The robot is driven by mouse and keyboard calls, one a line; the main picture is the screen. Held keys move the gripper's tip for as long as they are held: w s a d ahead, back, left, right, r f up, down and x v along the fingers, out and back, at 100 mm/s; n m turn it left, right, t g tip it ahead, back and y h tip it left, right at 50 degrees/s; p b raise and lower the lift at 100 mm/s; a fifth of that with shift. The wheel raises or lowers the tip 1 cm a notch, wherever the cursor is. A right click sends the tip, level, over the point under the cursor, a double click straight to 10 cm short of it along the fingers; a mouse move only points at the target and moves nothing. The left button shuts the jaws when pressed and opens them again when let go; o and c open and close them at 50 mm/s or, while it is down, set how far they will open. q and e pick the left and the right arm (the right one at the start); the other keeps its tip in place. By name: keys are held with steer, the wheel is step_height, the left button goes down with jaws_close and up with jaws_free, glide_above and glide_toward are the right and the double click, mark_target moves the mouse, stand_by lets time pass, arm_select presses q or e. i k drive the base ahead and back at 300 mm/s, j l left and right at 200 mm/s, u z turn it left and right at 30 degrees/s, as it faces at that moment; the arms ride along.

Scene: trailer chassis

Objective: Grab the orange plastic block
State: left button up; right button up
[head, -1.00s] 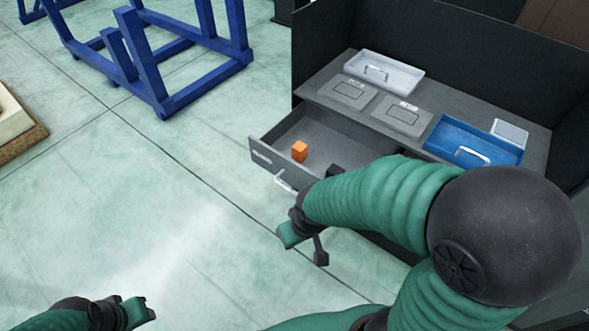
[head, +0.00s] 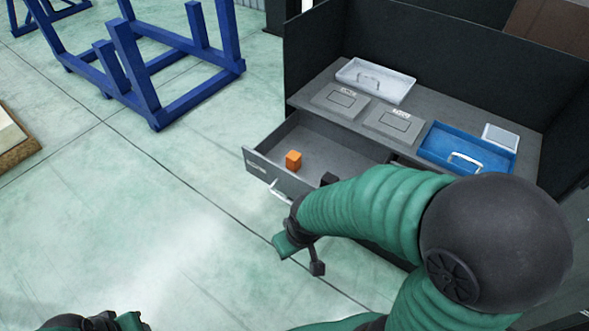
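The orange plastic block (head: 293,160) sits in the open drawer (head: 330,142), near its left end. My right gripper (head: 298,255) is in front of the drawer, below and apart from the block. Its fingers look spread apart with nothing between them. My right arm hides the right part of the drawer. My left gripper (head: 128,322) is at the bottom left edge, mostly cut off, far from the drawer; its finger state is unclear.
The drawer's handle (head: 279,190) sticks out at its front. On the dark workbench (head: 420,105) stand a white tray (head: 376,80), a blue tray (head: 466,149) and grey panels. A blue metal frame (head: 160,75) stands at the upper left. The floor between is clear.

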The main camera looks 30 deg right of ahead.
mark_target(293, 160)
steer(key=l+z, duration=0.1)
steer(key=z, duration=0.75)
steer(key=l+z, duration=0.15)
steer(key=z, duration=0.25)
